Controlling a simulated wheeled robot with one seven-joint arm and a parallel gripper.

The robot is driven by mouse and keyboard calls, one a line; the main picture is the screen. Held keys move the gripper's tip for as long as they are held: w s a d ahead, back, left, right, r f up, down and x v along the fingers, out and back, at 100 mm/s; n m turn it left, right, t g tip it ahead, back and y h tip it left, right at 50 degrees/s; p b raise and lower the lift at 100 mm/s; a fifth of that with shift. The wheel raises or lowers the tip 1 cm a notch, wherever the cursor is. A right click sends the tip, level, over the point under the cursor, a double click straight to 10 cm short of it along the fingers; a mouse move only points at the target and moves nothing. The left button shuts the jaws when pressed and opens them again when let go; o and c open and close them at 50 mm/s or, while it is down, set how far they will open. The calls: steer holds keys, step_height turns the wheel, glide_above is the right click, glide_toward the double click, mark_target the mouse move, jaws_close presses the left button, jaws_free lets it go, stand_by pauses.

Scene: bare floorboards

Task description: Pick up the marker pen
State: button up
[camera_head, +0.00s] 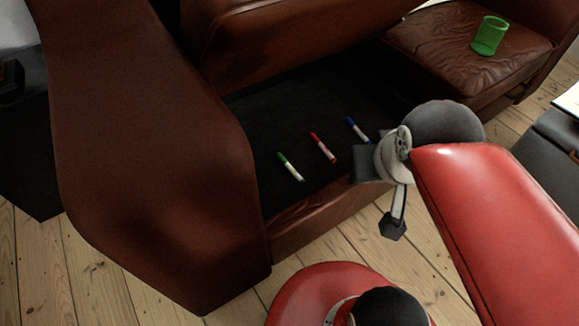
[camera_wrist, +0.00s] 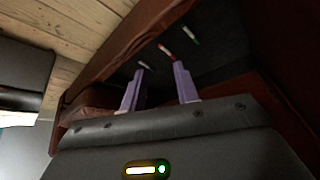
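Three marker pens lie apart in a row on the black base of a brown leather sofa (camera_head: 150,130): a green-capped marker (camera_head: 290,167), a red marker (camera_head: 322,147) and a blue marker (camera_head: 357,130). The wrist view also shows the blue (camera_wrist: 145,66), red (camera_wrist: 166,51) and green (camera_wrist: 190,36) markers ahead of the fingers. My gripper (camera_wrist: 158,78) is open and empty, with its two pale purple fingers spread. The blue marker looks nearest to it, close to the left fingertip in the picture. In the head view my wrist hides most of the gripper, just right of the markers.
Wooden floor (camera_head: 110,275) lies in front.

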steer(key=shift+o, duration=0.8)
steer(key=shift+w, duration=0.2)
steer(key=n+g+p, duration=0.4)
steer(key=n+g, duration=0.2)
glide_above(296, 173)
steer(key=f, duration=2.3)
steer(key=shift+s+d+f, duration=0.15)
steer(key=shift+s+f, duration=0.05)
steer(key=f, duration=0.2)
steer(key=f+b, duration=0.1)
steer(key=f, duration=0.2)
steer(key=f+b, duration=0.1)
steer(key=f, duration=0.2)
steer(key=shift+w+a, duration=0.2)
steer(key=shift+w, duration=0.05)
steer(key=shift+r, duration=0.1)
jaws_close()
